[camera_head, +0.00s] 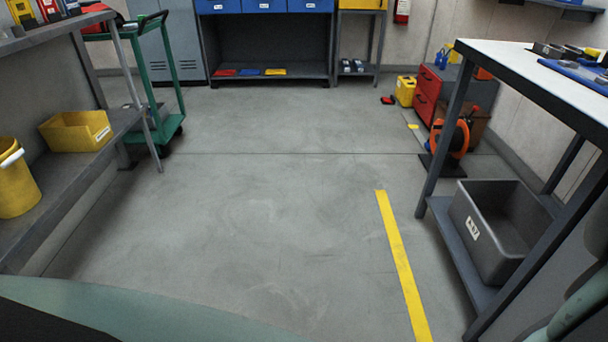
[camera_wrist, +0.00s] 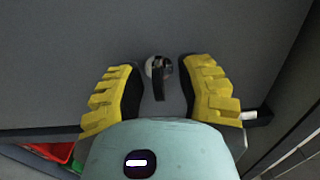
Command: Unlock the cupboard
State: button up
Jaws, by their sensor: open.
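In the wrist view, a flat dark grey panel (camera_wrist: 60,70) fills most of the picture and looks like a cupboard door. A round shiny lock or knob (camera_wrist: 150,67) with a dark narrow lever or key (camera_wrist: 159,88) hanging from it sits on the panel. My gripper (camera_wrist: 158,84) is open, its yellow ridged fingers on either side of the lever with a gap to each. Contact with the panel cannot be told. The head view does not show my gripper; a grey cupboard with vent slots (camera_head: 182,45) stands at the back left there.
A green trolley (camera_head: 158,80) stands before the cupboard. A shelf with a yellow bin (camera_head: 77,131) is at left; a workbench (camera_head: 520,62) with a grey bin (camera_head: 505,225) below is at right. The middle floor is clear. A red bin (camera_wrist: 55,151) shows in the wrist view.

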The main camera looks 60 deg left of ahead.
jog(key=shift+s, duration=0.15)
grip_shut()
dwell(0.4)
